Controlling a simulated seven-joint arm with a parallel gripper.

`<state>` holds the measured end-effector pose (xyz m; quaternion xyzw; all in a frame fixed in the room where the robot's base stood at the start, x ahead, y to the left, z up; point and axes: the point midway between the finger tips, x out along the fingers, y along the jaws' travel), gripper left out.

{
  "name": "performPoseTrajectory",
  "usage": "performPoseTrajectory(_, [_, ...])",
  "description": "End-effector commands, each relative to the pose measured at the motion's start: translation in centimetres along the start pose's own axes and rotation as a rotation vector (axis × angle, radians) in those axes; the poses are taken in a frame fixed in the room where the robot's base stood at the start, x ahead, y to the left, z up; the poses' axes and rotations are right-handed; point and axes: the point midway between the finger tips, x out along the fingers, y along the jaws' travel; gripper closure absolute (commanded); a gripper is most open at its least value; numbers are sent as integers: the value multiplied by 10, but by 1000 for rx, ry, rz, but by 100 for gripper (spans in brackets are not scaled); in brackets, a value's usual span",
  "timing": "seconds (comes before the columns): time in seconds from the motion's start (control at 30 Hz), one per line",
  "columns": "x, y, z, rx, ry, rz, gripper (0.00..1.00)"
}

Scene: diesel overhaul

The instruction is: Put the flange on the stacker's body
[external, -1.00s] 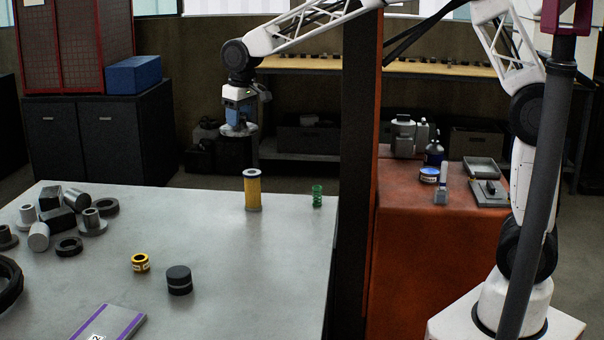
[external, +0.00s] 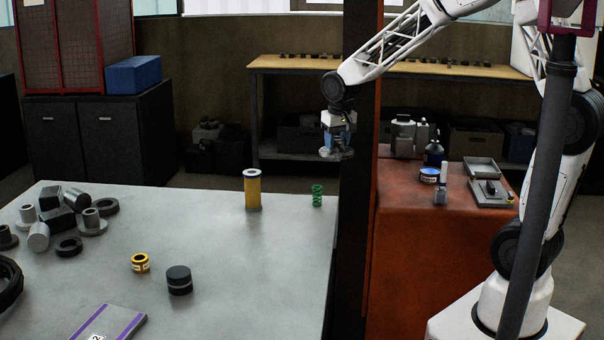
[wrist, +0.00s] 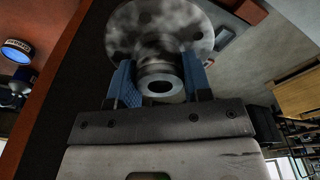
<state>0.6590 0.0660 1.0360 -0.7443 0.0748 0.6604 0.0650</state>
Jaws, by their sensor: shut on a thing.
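The flange is a round grey metal disc with bolt holes and a short hollow hub; in the wrist view the flange (wrist: 150,30) fills the top middle. My gripper (wrist: 157,75) is shut on its hub, with a blue finger on each side. In the external view my gripper (external: 337,145) holds the flange (external: 337,155) in the air, in front of the dark post and beyond the table's far right corner. None of the things in view is plainly the stacker's body. A yellow cylinder (external: 253,192) with a pale top stands upright on the table, to the left of my gripper.
A green spring (external: 317,196), a yellow ring (external: 140,262) and a dark cylinder (external: 179,280) stand on the grey table (external: 230,260). Several metal parts crowd its left side. A dark post (external: 358,200) stands between the table and the orange cabinet (external: 430,250), which bears several items.

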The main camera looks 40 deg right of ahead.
Motion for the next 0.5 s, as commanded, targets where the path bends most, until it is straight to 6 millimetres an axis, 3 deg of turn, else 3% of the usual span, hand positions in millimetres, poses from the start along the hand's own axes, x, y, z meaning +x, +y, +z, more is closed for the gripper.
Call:
performPoseTrajectory(0.1, [15,34,20,83,0,11,94])
performPoseTrajectory(0.5, [61,130,94,382,3,45,94])
